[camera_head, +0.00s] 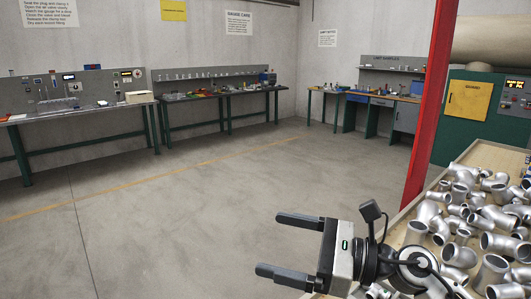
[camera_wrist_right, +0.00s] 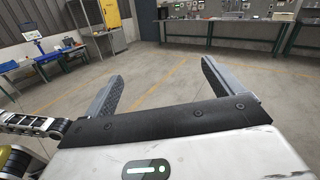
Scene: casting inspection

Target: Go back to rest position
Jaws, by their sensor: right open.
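My right gripper (camera_head: 282,246) reaches in from the lower right of the head view. Its two dark fingers point left and stand wide apart, with nothing between them. In the right wrist view the same gripper (camera_wrist_right: 163,85) shows both fingers spread over bare floor. It is left of the bin of castings and apart from it. My left gripper does not show in the head view.
A wooden bin (camera_head: 482,154) full of silver pipe castings (camera_head: 465,211) stands at the right, by a red post (camera_head: 430,105) and a green machine (camera_head: 487,112). Workbenches (camera_head: 80,115) line the far walls. The concrete floor (camera_head: 190,210) in the middle is clear.

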